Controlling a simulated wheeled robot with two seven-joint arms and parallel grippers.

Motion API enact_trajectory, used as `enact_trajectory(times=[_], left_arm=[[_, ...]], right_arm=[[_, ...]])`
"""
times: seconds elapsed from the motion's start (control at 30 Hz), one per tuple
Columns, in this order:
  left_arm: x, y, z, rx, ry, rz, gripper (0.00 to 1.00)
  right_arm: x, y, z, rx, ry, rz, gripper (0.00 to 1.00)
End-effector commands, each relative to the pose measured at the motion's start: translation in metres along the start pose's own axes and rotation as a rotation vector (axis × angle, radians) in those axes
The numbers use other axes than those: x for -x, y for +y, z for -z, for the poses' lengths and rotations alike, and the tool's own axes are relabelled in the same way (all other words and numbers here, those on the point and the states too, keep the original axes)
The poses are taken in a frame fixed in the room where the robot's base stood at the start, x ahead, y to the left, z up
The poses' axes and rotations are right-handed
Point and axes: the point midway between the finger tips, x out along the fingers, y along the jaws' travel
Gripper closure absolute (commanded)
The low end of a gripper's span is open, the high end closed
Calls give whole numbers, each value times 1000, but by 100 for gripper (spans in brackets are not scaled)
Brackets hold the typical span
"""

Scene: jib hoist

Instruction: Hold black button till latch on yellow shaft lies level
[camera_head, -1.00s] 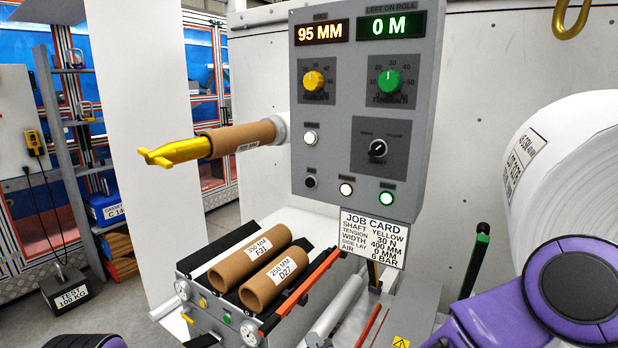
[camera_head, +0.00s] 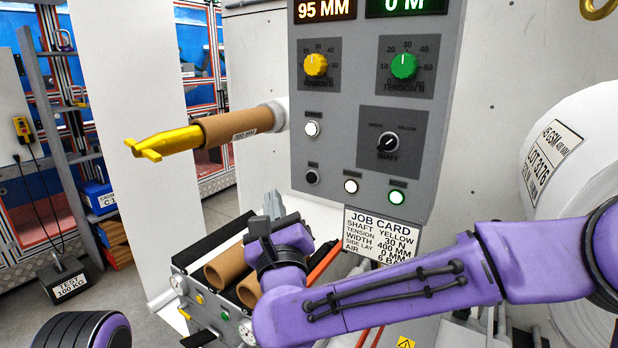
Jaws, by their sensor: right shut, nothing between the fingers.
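The yellow shaft (camera_head: 180,138) sticks out to the left from the machine with a brown core on it. Its latch (camera_head: 144,148) is a yellow crosspiece at the free end, tilted across the shaft. The black button (camera_head: 312,178) is at the lower left of the grey panel, below a white button. My right gripper (camera_head: 273,204) is shut and empty, pointing up, in front of the rack of cores. In the picture it is below and left of the black button, apart from it. My left gripper is out of view.
The grey panel (camera_head: 345,90) also carries a yellow dial (camera_head: 316,66), a green dial (camera_head: 404,66), a shaft selector (camera_head: 388,144), a white-lit button (camera_head: 351,187) and a green-lit button (camera_head: 397,197). A job card (camera_head: 382,234) hangs below. A large white roll (camera_head: 580,140) stands at right.

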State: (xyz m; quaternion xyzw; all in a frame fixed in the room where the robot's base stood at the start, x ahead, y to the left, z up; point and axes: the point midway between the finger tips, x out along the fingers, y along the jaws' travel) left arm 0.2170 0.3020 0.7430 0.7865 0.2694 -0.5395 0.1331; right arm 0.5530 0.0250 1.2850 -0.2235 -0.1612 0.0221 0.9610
Motion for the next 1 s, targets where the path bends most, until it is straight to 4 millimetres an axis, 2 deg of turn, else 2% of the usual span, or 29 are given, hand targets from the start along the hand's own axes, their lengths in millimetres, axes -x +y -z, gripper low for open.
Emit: enact_trajectory(times=[0.27,0.63,0.8,1.0], left_arm=[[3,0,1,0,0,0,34],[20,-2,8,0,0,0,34],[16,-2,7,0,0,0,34],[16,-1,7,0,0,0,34]], right_arm=[[-6,-3,2,3,0,-1,100],[-43,-29,28,4,1,-3,100],[-55,-37,40,2,0,-4,100],[-62,-42,44,4,-1,-4,100]])
